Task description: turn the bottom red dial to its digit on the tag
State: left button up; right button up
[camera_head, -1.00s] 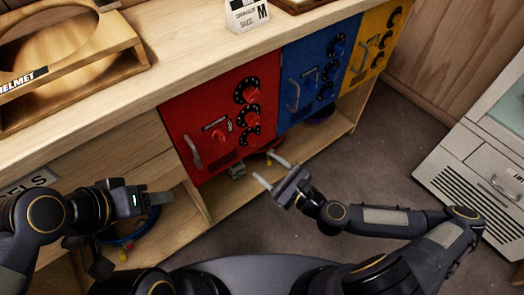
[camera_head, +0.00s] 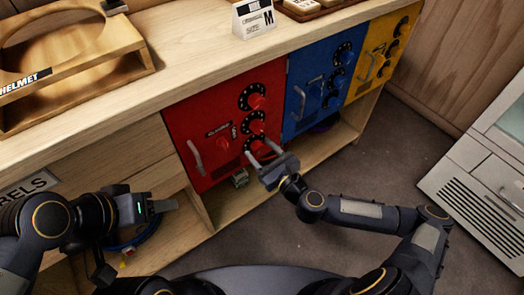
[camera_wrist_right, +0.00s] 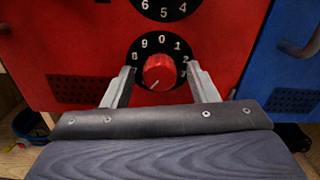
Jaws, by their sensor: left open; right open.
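The bottom red dial (camera_wrist_right: 159,71) is a red knob on a black numbered disc on the red door (camera_head: 180,122). In the head view the bottom dial (camera_head: 259,146) is the lowest of three and partly covered by my fingers. My right gripper (camera_head: 261,151) is open, its fingers on either side of the knob; I cannot tell whether they touch it. In the right wrist view its fingers (camera_wrist_right: 160,69) flank the disc. Digits 8, 9, 0 and 1 show along its top; the knob's white mark points down-left. My left gripper (camera_head: 168,205) is open and empty, lower left.
Blue (camera_head: 304,110) and yellow (camera_head: 368,74) doors stand to the right. A white card (camera_head: 253,18) marked M and a wooden helmet stand (camera_head: 85,75) are on the counter.

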jog(key=c, duration=1)
jog(key=shift+o, duration=0.2)
